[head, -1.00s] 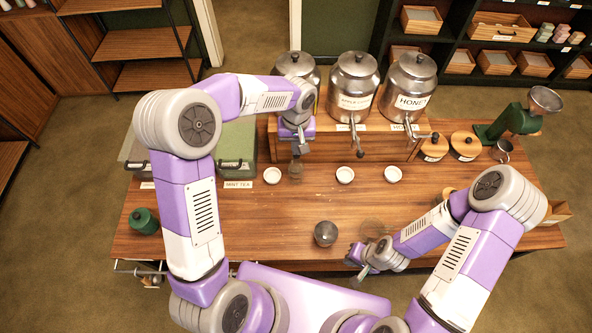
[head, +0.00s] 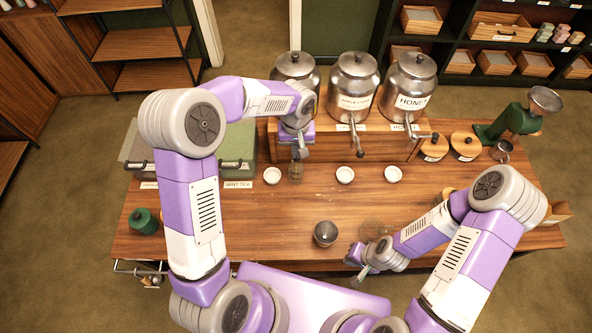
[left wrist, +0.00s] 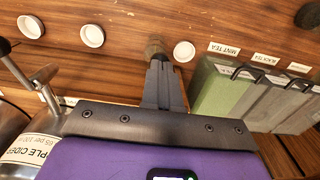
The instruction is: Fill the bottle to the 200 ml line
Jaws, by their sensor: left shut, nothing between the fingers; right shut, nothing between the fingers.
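A small clear brownish bottle (head: 296,172) stands on the table below the leftmost steel dispenser (head: 293,68). It also shows in the left wrist view (left wrist: 155,47), just beyond the fingertips. Its 200 ml line and liquid level are too small to make out. My left gripper (head: 300,152) is shut and empty, pointing down in front of the leftmost dispenser, just above the bottle. It hides that dispenser's tap and label. In the left wrist view its fingers (left wrist: 160,68) are together. My right gripper (head: 357,262) is shut and empty near the table's front edge.
The apple cider dispenser (head: 353,82) and honey dispenser (head: 410,85) stand to the right, taps forward. Several small white dishes (head: 345,175) line the table. A dark round cup (head: 325,233) stands front centre. A mint tea box (head: 237,150) stands left. The left-centre table is clear.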

